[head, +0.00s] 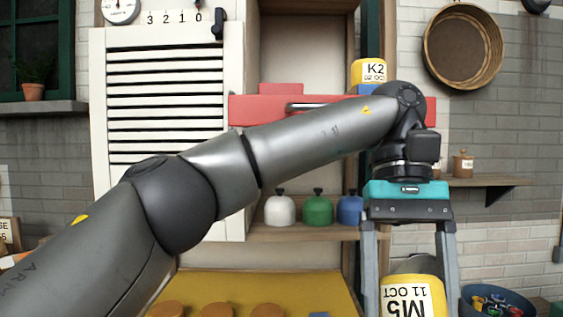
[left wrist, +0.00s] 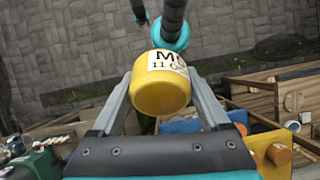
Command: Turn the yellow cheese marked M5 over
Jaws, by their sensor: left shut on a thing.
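The yellow cheese marked M5 (head: 400,270) is at the lower right of the head view, cut by the bottom edge. Its white label (head: 405,298) shows the date line above the M5. My left gripper (head: 412,290) points down with a finger on each side of the cheese. In the left wrist view the cheese (left wrist: 160,95) sits between the fingertips, held by the gripper (left wrist: 165,88). What lies beneath the cheese is hidden.
A yellow surface (head: 250,285) with several round brown-topped things lies at the bottom. A yellow K2 cheese (head: 369,72) sits high behind my arm, near a red beam (head: 250,108). White, green and blue weights stand on a shelf. A dark bowl (head: 490,298) is right of the gripper.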

